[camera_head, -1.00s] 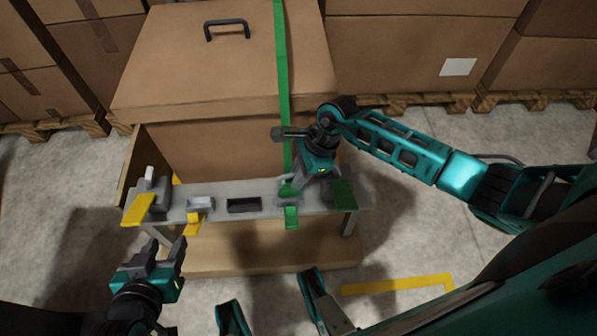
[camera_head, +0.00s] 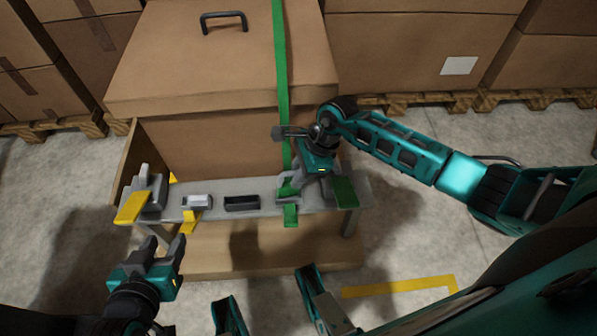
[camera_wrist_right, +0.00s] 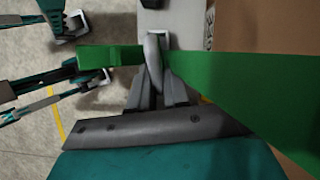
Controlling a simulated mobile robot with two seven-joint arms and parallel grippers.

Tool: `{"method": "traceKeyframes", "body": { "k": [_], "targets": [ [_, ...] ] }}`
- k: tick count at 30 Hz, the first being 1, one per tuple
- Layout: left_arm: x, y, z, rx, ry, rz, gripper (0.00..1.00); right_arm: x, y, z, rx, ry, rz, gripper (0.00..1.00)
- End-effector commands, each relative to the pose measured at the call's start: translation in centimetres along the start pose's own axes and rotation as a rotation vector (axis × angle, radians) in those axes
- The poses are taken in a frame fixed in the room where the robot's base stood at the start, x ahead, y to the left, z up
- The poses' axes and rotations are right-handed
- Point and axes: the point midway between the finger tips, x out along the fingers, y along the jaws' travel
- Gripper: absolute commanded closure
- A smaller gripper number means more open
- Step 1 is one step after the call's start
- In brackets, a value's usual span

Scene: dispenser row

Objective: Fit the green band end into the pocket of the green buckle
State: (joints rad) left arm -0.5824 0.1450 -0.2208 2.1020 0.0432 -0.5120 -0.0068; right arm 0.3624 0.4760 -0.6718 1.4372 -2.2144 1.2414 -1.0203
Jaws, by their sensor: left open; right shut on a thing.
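The green band (camera_head: 283,80) runs down over the large box to the shelf. My right gripper (camera_head: 290,188) is shut on the band near its lower end, just above the shelf's right half. In the right wrist view the green band (camera_wrist_right: 215,75) passes between the fingers, and a green length sticks out to the left past them. The green buckle (camera_head: 287,200) sits under these fingers, mostly covered; its pocket is hidden. A green tab shows at its front, and I cannot tell it from the band end. My left gripper (camera_head: 162,246) is open and empty, in front of the shelf's left side.
On the shelf (camera_head: 267,207) stand a grey piece with a yellow flap (camera_head: 133,207), a grey buckle with a yellow tab (camera_head: 197,202) and a dark buckle (camera_head: 242,203). A green flap (camera_head: 344,193) is at the right. The large box (camera_head: 215,145) stands behind.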

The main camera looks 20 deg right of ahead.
Motion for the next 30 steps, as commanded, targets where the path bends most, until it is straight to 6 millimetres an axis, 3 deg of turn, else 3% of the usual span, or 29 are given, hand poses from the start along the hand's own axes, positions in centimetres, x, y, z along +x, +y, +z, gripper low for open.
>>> {"method": "traceKeyframes", "body": {
  "k": [1, 2, 3, 11, 22, 30],
  "targets": [
    [0.2, 0.0, 0.3, 0.000, -0.001, 0.000, 0.53, 1.6, 1.2, -0.3, -0.007, 0.007, 0.024, 1.00],
    [0.2, 0.0, 0.4, 0.001, -0.002, 0.000, 0.53, 1.6, 1.2, -0.3, -0.007, 0.007, 0.024, 1.00],
    [0.2, 0.0, 0.4, 0.000, -0.002, 0.000, 0.53, 1.6, 1.2, -0.3, -0.007, 0.008, 0.024, 0.80],
    [0.2, 0.0, 0.6, 0.003, -0.010, 0.000, 0.53, 1.1, 1.0, -0.2, -0.004, 0.006, 0.020, 0.55],
    [-0.1, 0.0, 0.2, 0.003, -0.009, 0.000, 0.53, -0.1, 0.8, -0.1, -0.004, 0.006, 0.017, 0.54],
    [-0.9, -0.3, -0.5, 0.003, -0.006, -0.009, 0.53, -5.6, 0.6, -0.1, -0.005, 0.008, 0.015, 0.54]
  ]
}}
